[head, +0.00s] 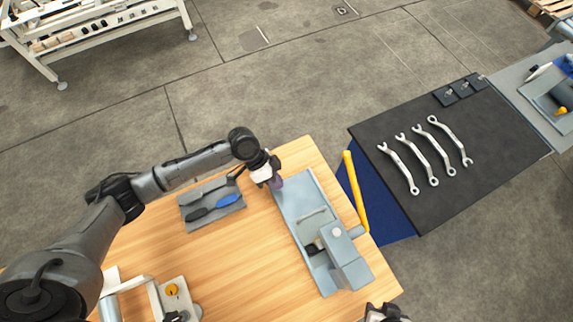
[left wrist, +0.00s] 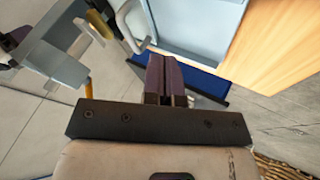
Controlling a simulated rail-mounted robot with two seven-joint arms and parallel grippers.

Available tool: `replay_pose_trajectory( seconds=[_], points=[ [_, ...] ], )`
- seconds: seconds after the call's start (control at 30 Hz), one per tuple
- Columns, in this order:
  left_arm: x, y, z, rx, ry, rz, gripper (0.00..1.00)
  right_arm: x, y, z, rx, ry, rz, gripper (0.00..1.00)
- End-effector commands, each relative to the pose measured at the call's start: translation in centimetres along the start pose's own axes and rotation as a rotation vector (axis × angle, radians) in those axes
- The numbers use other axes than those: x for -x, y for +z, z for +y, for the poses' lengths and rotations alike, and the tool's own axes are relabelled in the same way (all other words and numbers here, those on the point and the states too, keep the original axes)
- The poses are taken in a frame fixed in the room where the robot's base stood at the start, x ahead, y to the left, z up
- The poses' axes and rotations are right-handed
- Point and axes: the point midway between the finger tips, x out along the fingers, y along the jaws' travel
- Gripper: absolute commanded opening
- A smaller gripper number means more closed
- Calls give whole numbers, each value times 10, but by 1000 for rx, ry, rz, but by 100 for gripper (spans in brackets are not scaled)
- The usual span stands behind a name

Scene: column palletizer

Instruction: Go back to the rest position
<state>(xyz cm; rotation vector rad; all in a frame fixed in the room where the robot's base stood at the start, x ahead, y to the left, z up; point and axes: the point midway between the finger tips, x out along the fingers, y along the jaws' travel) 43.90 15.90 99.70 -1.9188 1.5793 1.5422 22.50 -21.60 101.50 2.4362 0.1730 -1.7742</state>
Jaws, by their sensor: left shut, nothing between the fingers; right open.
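My left gripper (head: 276,184) is at the upper end of a pale blue-grey fixture (head: 292,195) on the wooden table (head: 245,262). In the left wrist view its purple-dark fingers (left wrist: 165,78) are together with nothing between them. I cannot tell whether the fingers touch the fixture. My right gripper (head: 386,313) shows only in part at the bottom edge of the head view, open, near the table's front right corner. No held object shows in either gripper.
A grey tray (head: 186,212) with black- and blue-handled tools lies left of the fixture. A yellow bar (head: 355,190) stands at the table's right edge. Several wrenches (head: 440,150) lie on a black surface (head: 400,125) further right. A device with an orange knob (head: 172,290) stands front left.

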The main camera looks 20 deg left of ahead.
Motion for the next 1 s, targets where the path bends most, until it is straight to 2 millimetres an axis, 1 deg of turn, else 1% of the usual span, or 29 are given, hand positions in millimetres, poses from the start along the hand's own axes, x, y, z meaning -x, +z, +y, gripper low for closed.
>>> replay_pose_trajectory(
  seconds=[0.1,0.3,0.37,0.43,0.47,0.57,0.63,0.73,0.8,0.87,1.0],
  points=[
    [4,0,0,0,-1,0,0,0,0,0,0,0,0,43],
    [4,0,0,0,0,0,0,0,0,0,0,0,1,43],
    [2,0,2,-2,0,0,0,0,0,0,0,0,1,43],
    [-5,1,10,-6,-1,-1,0,0,0,0,0,0,1,43],
    [-10,2,15,-10,-4,-1,0,0,0,0,0,0,1,43],
    [-28,5,38,-18,-28,1,0,0,0,0,0,0,1,43],
    [-42,8,58,-13,-63,12,0,0,0,0,0,0,1,43],
    [-52,16,84,29,-143,36,0,0,0,0,2,1,1,43],
    [-52,25,99,83,-211,56,0,0,0,1,3,2,1,43],
    [-49,35,109,143,-278,70,0,0,0,1,4,3,1,43],
    [-34,65,125,304,-428,83,0,0,0,1,5,4,1,43]
  ],
)
